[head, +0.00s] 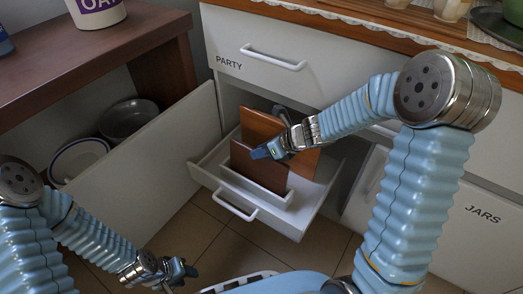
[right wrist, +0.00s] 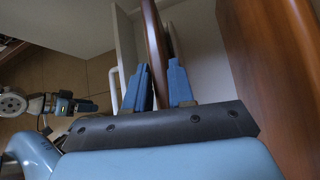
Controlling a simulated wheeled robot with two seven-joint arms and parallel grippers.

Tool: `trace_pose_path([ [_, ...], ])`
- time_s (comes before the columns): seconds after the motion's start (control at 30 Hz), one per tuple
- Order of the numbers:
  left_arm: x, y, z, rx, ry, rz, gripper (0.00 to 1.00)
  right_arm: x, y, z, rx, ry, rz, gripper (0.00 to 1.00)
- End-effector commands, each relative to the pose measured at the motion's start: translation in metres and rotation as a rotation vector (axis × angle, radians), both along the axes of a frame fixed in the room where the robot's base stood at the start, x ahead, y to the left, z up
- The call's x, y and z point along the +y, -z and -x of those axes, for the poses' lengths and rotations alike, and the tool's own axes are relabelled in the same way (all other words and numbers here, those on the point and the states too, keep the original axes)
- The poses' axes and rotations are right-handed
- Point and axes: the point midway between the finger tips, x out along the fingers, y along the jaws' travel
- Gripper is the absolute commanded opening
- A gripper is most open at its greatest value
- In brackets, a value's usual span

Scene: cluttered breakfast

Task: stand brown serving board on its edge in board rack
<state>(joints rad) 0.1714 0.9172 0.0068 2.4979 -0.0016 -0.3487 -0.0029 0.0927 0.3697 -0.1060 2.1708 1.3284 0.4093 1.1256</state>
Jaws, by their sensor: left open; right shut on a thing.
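The dark brown serving board (head: 258,169) stands on its edge in the front part of an open white drawer (head: 207,166), behind a low white divider (head: 243,187) that looks like the board rack. My right gripper (head: 272,150) is shut on the board's upper edge. In the right wrist view the board (right wrist: 153,40) runs between the two blue fingers (right wrist: 158,88). Its bottom edge is hidden, so I cannot tell whether it touches the drawer floor. My left gripper (head: 178,272) is open and empty, low over the floor at bottom left.
A larger orange-brown board (head: 262,124) stands behind the held one; it also shows close at the right in the right wrist view (right wrist: 275,80). The closed PARTY drawer (head: 290,62) is above. Bowls (head: 128,118) sit in the left shelf. The tiled floor is clear.

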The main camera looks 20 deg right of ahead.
Motion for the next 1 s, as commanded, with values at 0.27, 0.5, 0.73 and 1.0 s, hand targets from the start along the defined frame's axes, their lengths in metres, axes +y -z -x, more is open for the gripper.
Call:
trace_pose_path([
  [0.27, 0.000, 0.005, 0.000, 0.000, 0.000, 0.000, 0.43, 0.000, 0.005, 0.000, -0.001, 0.000, -0.001, 0.00],
  [0.5, 0.000, 0.008, 0.000, 0.000, 0.000, 0.000, 0.43, 0.000, 0.008, 0.000, -0.001, 0.000, -0.001, 0.00],
  [0.73, 0.000, 0.011, 0.000, 0.000, 0.000, 0.000, 0.43, 0.000, 0.012, 0.000, -0.001, 0.000, -0.001, 0.00],
  [1.0, 0.000, 0.011, 0.000, 0.000, 0.000, 0.000, 0.43, 0.000, 0.011, 0.000, -0.001, 0.000, -0.001, 0.28],
])
